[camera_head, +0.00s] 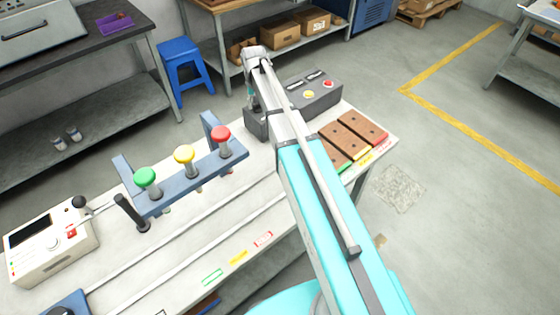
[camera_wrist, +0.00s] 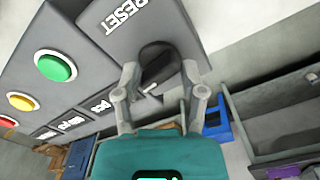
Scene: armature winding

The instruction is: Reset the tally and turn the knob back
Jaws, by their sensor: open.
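A dark grey control box (camera_head: 310,100) stands at the far end of the white bench, with a yellow button (camera_head: 308,94) and a red button (camera_head: 328,84) on top. In the wrist view the RESET label (camera_wrist: 127,15) is on its sloped end panel, and a green button (camera_wrist: 55,66) is to the left. My gripper (camera_wrist: 160,72) is open, its fingers on either side of a dark rounded piece (camera_wrist: 155,58) beside the label. I cannot tell whether they touch it, or whether it is the knob. My arm hides part of the box in the head view.
A blue rack (camera_head: 195,175) with green, yellow and red plungers stands on the bench, left of my arm. Brown blocks (camera_head: 353,133) lie right of it. A white tester (camera_head: 50,243) with a black-ball lever is at the left. A blue stool (camera_head: 183,62) stands behind.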

